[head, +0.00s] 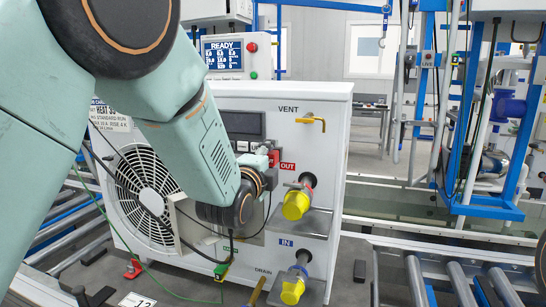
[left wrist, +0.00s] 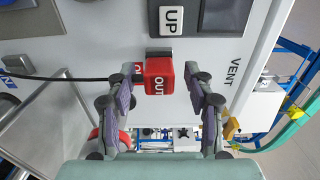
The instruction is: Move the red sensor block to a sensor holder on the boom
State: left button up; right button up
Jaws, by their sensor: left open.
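The red sensor block (left wrist: 158,77), marked OUT, sits on the front panel of the white pump unit beside a red OUT label. It also shows in the head view (head: 274,157), just past my left wrist. My left gripper (left wrist: 161,88) is open, with one finger on each side of the block. Gaps show between the fingers and the block in the left wrist view. In the head view my forearm and wrist hide most of this gripper. I cannot make out a sensor holder on a boom for certain. My right gripper is not in view.
The white unit (head: 318,110) carries a VENT tap (head: 313,121) and two yellow-capped ports (head: 296,204), right of my wrist. A black cable runs across its fan grille (head: 145,185). Blue frames with pipes (head: 487,207) stand at right. Roller conveyors (head: 462,283) flank the unit.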

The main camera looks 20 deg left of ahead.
pick_arm(q)
jog(key=shift+w+a+f, duration=0.1)
jog(key=shift+w, duration=0.55)
jog(key=shift+s, duration=0.1)
dwell(0.5)
jog(key=shift+c, duration=0.2)
grip_shut()
dwell(0.3)
